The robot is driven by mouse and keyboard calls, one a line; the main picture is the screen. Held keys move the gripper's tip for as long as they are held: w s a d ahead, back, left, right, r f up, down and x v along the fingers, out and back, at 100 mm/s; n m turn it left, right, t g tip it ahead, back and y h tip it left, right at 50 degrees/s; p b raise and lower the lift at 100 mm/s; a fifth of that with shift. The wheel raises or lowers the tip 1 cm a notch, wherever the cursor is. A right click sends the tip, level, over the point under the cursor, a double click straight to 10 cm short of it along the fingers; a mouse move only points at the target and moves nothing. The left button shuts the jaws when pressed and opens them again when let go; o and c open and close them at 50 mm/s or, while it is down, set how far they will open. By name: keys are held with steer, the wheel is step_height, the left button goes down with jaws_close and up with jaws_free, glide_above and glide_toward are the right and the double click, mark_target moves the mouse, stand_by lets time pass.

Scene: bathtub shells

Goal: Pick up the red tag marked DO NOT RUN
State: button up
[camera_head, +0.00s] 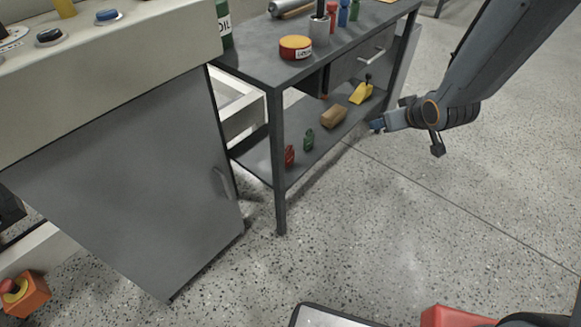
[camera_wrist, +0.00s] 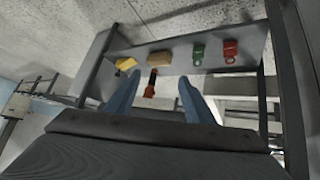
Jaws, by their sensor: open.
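A small red tag (camera_head: 290,157) is on the lower shelf of the dark bench, near the shelf's near end. It also shows in the wrist view (camera_wrist: 230,48), right of the fingers, with a ring-like lower part. Its lettering is too small to read. My gripper (camera_head: 377,125) is in front of the shelf, off to the right and apart from the tag. In the wrist view the two blue fingers of my gripper (camera_wrist: 158,77) are spread, with nothing held between them.
The lower shelf (camera_head: 262,160) also holds a green tag (camera_head: 309,139), a brown block (camera_head: 334,116) and a yellow item (camera_head: 361,92). An orange-and-black item (camera_wrist: 151,84) appears between the fingers. The bench leg (camera_head: 278,165) stands near the red tag.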

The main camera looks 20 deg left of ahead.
steer(key=w+a+f+n+y+b, duration=0.3)
steer(key=w+a+f+y+b, duration=0.15)
steer(key=a+f+b, duration=0.6)
steer(key=n+g+y+b, duration=0.1)
steer(key=n+y+b, duration=0.3)
steer(key=y+b, duration=0.4)
glide_toward(289, 146)
steer(key=x, duration=0.3)
steer(key=shift+f+b+x, duration=0.25)
steer(key=shift+b+x, duration=0.25)
steer(key=shift+x, duration=0.7)
steer(key=b+x, duration=0.1)
steer(key=x, duration=0.1)
steer(key=f+b+x, duration=0.1)
steer(key=b+x, duration=0.1)
steer(key=shift+w, duration=0.1)
steer(key=shift+w+a+r, duration=0.15)
steer(key=shift+w+a, duration=0.05)
steer(key=shift+a, duration=0.25)
jaws_close()
